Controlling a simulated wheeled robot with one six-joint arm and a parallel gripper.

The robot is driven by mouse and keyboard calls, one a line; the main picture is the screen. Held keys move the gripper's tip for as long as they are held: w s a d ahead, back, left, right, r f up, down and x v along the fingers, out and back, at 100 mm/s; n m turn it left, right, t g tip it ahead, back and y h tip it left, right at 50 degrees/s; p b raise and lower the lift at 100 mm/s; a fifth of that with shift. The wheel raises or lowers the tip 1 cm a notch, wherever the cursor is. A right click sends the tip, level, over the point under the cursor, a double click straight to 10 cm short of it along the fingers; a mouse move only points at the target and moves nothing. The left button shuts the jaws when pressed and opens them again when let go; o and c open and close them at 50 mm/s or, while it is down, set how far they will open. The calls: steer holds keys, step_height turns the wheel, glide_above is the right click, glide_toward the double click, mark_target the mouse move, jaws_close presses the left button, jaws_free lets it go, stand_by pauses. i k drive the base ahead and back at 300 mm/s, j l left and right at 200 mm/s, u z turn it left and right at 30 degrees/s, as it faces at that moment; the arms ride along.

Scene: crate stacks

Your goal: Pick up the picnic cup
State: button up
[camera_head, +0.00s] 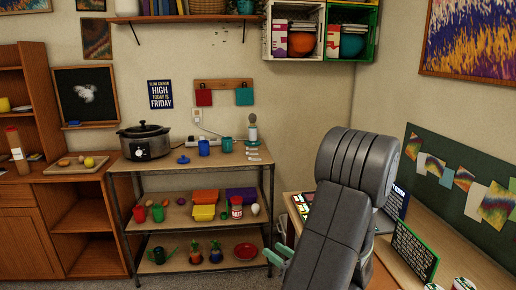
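I cannot tell for sure which vessel is the picnic cup. On the middle shelf of the metal rack, a red cup (139,213) and a green cup (158,213) stand side by side at the left. On the top shelf stand a blue mug (203,147) and a teal mug (227,145). My grey arm fills the lower right. Pale green finger-like parts, seemingly my gripper (279,256), show at its left, right of the rack's lower shelves. They appear apart from all the cups; whether they are open is unclear.
A wooden cabinet (70,190) stands left. A desk (470,265) with a green-framed board (414,250) lies right.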

mark_target(227, 142)
steer(key=i+j+z, duration=0.95)
steer(key=j, duration=0.3)
steer(key=i+j, duration=0.15)
steer(key=j, duration=0.2)
steer(key=i+j, duration=0.2)
steer(key=j, duration=0.15)
steer(key=i+j, duration=0.15)
steer(key=j, duration=0.15)
steer(key=i+j, duration=0.2)
steer(key=j, duration=0.15)
steer(key=i+j+z, duration=0.1)
steer(key=j, duration=0.25)
steer(key=i+j, duration=0.2)
steer(key=j, duration=0.15)
steer(key=i+j, duration=0.2)
steer(key=j, duration=0.15)
